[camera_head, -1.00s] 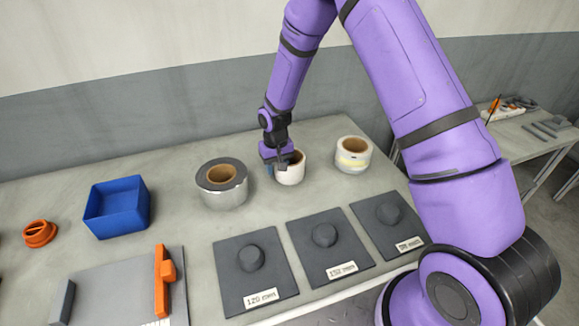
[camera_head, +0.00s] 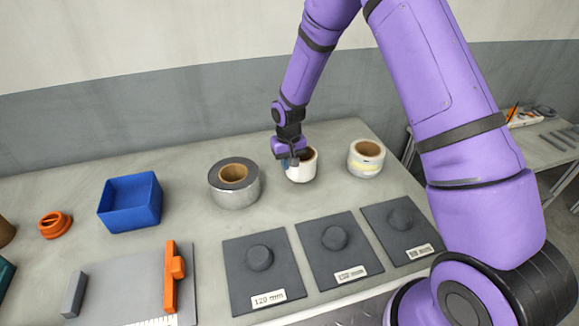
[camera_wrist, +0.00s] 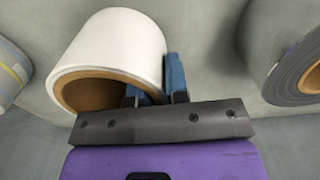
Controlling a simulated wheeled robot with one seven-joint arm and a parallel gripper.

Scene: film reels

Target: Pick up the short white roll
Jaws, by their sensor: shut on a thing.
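The white roll (camera_head: 303,168) has a plain white outside and a brown core. In the wrist view, the roll (camera_wrist: 118,48) fills the upper left with its brown core facing me. My gripper (camera_head: 293,161) is at the roll's left side in the head view. In the wrist view, the gripper (camera_wrist: 154,88) is shut on the roll's wall, with one blue-tipped finger inside the core and the other outside. The roll looks close to the table; I cannot tell whether it touches. The finger ends are partly hidden by the roll.
A silver-grey roll (camera_head: 244,194) stands left, and a pale roll with a yellow band (camera_head: 366,170) stands right. A blue bin (camera_head: 130,218) and orange ring (camera_head: 55,225) lie further left. Several dark labelled plates with knobs (camera_head: 335,262) lie in front. Bare table lies behind the rolls.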

